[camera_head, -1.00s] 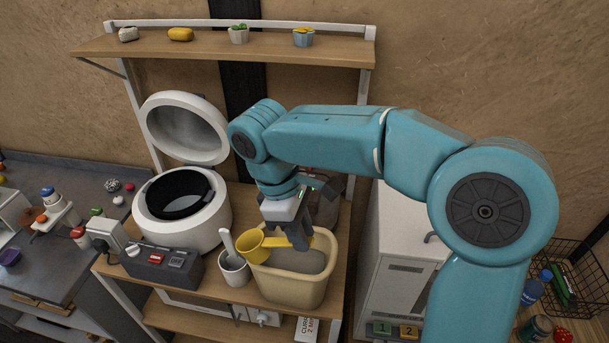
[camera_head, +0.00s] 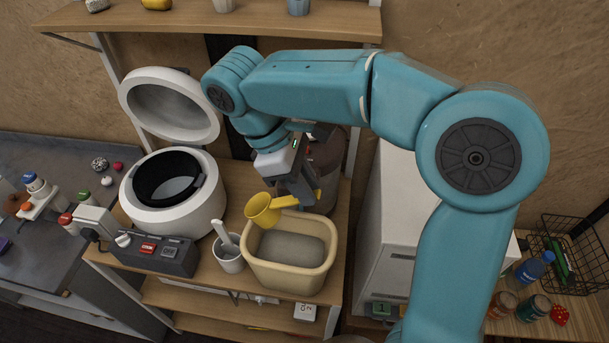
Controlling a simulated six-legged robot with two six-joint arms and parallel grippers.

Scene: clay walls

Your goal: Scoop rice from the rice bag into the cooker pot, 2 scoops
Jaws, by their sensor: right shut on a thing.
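My right gripper (camera_head: 300,196) is shut on the handle of a yellow scoop (camera_head: 262,210). It holds the scoop above the back left rim of a cream tub (camera_head: 255,272). Greyish rice (camera_head: 291,248) lies in the tub, which seems to be the rice bag of the task. I cannot see into the scoop well enough to tell what it holds. The white cooker (camera_head: 150,219) stands to the left with its lid (camera_head: 170,105) raised. Its dark pot (camera_head: 150,187) is open, with a pale grey patch at the bottom. My left gripper is not in view.
A white cup with a utensil (camera_head: 229,262) stands between cooker and tub. A switch box (camera_head: 150,256) sits before the cooker. A dark round container (camera_head: 326,160) stands behind my gripper. A shelf (camera_head: 200,22) runs above. A white cabinet (camera_head: 390,225) is on the right.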

